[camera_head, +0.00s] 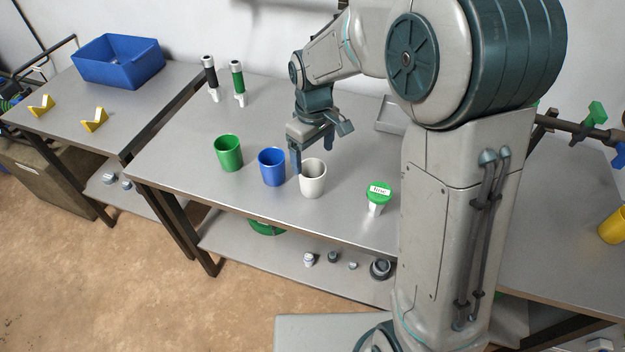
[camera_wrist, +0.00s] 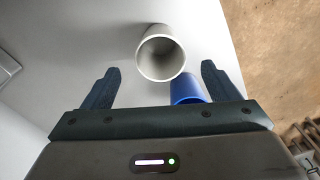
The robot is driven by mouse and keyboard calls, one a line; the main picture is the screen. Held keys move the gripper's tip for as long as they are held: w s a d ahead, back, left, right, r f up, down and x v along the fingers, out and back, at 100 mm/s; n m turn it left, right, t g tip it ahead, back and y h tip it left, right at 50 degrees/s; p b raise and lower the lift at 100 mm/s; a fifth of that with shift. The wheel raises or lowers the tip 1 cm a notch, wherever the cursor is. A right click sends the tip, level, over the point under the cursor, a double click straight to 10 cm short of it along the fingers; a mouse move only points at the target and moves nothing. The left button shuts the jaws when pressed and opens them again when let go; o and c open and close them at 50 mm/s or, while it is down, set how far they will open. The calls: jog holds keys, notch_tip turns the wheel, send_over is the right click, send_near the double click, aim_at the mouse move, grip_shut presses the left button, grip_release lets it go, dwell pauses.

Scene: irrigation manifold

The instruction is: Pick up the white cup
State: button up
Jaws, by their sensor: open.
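The white cup (camera_head: 313,180) stands upright on the grey table (camera_head: 180,165), at the right end of a row of cups. The blue cup (camera_head: 272,168) stands close to its left. My gripper (camera_head: 312,160) is above the table, just behind the white and blue cups, fingers pointing down. In the wrist view my gripper (camera_wrist: 158,80) is open, with the white cup (camera_wrist: 161,55) ahead and between the two spread fingers. The blue cup (camera_wrist: 186,90) shows partly, close to the right finger and partly hidden by the gripper body. I see no contact with the white cup.
A green cup (camera_head: 229,153) stands left of the blue one. A green-capped container (camera_head: 378,196) stands to the right, near my arm. Two bottles (camera_head: 223,82) stand at the back left. A blue bin (camera_head: 117,61) and yellow pieces (camera_head: 94,120) are on the left table.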

aim_at(312, 182)
notch_tip(312, 182, down, 11)
jog(key=shift+w+a+f, duration=0.1)
jog(key=shift+w, duration=0.05)
jog(key=c, duration=1.1)
